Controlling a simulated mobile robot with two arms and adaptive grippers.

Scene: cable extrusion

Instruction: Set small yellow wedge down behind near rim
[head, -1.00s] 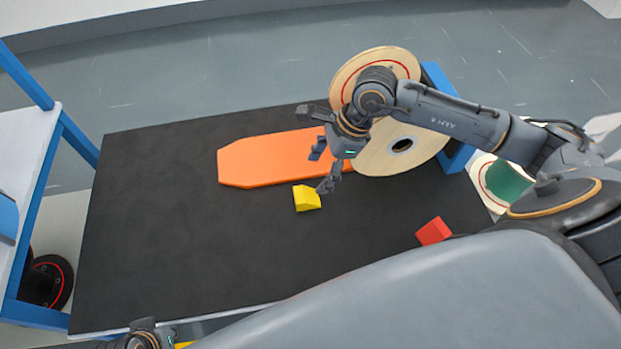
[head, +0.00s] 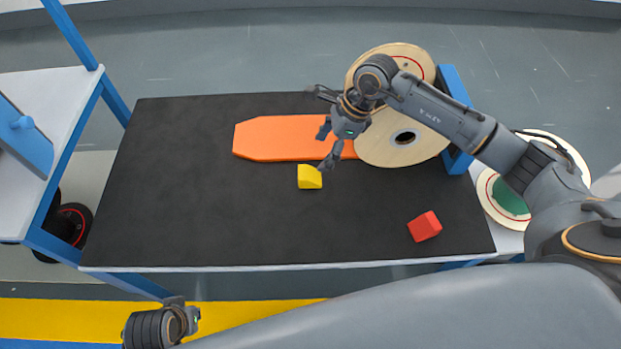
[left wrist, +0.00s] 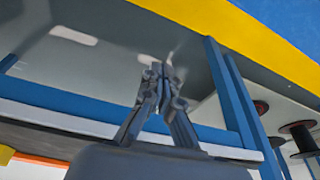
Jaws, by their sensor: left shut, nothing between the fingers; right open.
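The small yellow wedge (head: 310,177) rests on the black table top (head: 190,220), just in front of the orange board. My right gripper (head: 326,149) is open, its fingers above the board's front edge. One fingertip is close to the wedge's upper right corner; I cannot tell if it touches. The wooden reel (head: 385,147) stands at the right back, its near round rim facing me and partly covered by my right arm. My left gripper (head: 183,306) is low, off the table's front edge; in the left wrist view its fingers (left wrist: 163,72) are shut and empty.
The orange board (head: 275,138) lies flat at the back. A red block (head: 425,226) sits at the table's front right. A blue stand (head: 456,90) is beside the reel. A white shelf on a blue frame (head: 45,80) is at the left. The table's left half is clear.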

